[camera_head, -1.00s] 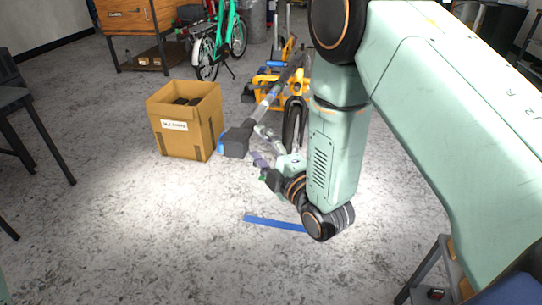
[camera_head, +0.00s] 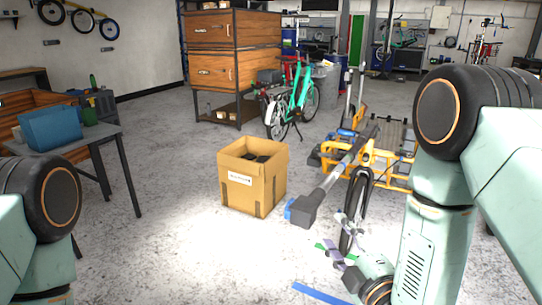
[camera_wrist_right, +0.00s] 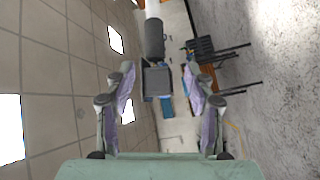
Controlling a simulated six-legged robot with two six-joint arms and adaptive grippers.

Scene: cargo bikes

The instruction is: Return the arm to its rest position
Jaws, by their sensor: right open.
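My right arm comes in from the right of the head view and bends down to my right gripper (camera_head: 332,236), low in the picture. Its jaws are apart and nothing is held between them. The right wrist view shows the two purple-padded fingers (camera_wrist_right: 160,80) spread wide, with a dark cylinder and a square block (camera_wrist_right: 157,82) seen beyond the gap. In the head view, a grey tube with a black block (camera_head: 304,209) is close to the gripper; I cannot tell if they touch. Part of my left arm shows at the left edge; its gripper is out of view.
A cardboard box (camera_head: 237,195) stands on the floor left of the gripper. An orange cargo bike (camera_head: 395,180) is behind it. A blue strip (camera_head: 320,294) lies on the floor. A table with a blue bin (camera_head: 50,128) stands at left. Floor between table and box is clear.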

